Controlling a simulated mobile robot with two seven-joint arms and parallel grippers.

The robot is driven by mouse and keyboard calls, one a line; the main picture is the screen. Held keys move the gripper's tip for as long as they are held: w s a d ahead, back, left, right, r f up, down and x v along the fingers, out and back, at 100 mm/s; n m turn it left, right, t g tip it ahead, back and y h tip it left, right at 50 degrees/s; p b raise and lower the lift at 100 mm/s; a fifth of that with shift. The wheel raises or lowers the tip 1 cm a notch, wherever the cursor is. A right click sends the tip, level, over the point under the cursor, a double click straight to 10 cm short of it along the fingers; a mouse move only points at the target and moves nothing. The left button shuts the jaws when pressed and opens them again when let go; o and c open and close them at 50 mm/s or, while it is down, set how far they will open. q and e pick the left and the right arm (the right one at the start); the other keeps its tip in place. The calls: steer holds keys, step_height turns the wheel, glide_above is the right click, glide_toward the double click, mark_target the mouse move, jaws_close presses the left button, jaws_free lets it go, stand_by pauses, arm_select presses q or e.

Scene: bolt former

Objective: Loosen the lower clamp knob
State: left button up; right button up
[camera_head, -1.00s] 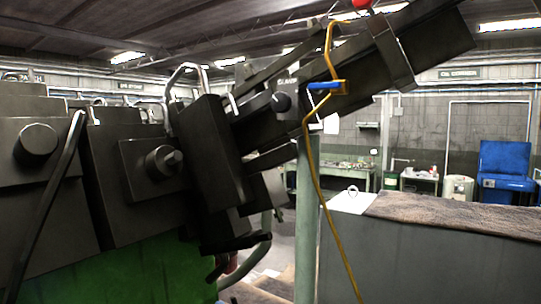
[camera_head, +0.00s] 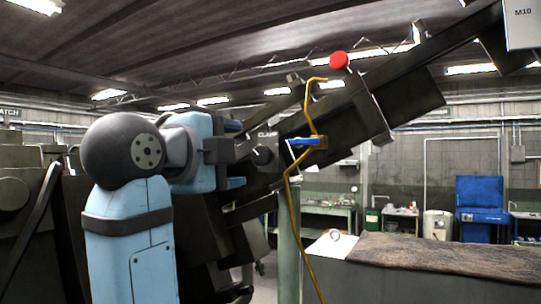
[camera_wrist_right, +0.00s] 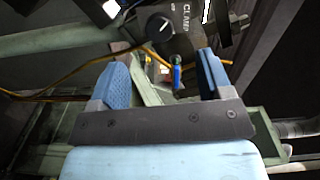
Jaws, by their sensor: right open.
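The clamp knob (camera_head: 262,155) is a small round black knob with a white pointer line, on the dark housing beside the CLAMP label. It also shows in the right wrist view (camera_wrist_right: 159,27), just beyond the fingertips. My right gripper (camera_head: 238,154) is open and empty, left of the knob and pointing at it, with one blue finger above and one below. In the wrist view my right gripper (camera_wrist_right: 163,62) shows both fingers apart, with the knob beyond the gap between them. They do not appear to touch it. My left gripper is not in view.
A yellow cable (camera_head: 291,205) with a blue-handled piece (camera_head: 306,142) hangs just right of the knob. A red ball knob (camera_head: 338,60) stands higher on the sloping dark beam (camera_head: 400,95). A grey bench (camera_head: 430,285) with a brown cover lies at the right.

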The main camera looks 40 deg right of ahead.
mark_target(260, 156)
steer(key=x, duration=0.8)
steer(key=shift+d+r+n+p, duration=0.15)
steer(key=shift+n+p, duration=0.3)
steer(key=shift+n, duration=1.15)
steer(key=shift+n+p, duration=0.5)
steer(key=shift+n, duration=0.3)
steer(key=shift+s+a+f+n, duration=0.1)
steer(key=shift+a+f+n, duration=0.2)
steer(key=shift+n, duration=0.4)
steer(key=n, duration=0.2)
steer(key=shift+d+n, duration=0.1)
steer(key=shift+n, duration=0.2)
steer(key=shift+r+n, duration=0.1)
steer(key=shift+n, duration=0.7)
steer(key=shift+n, duration=0.3)
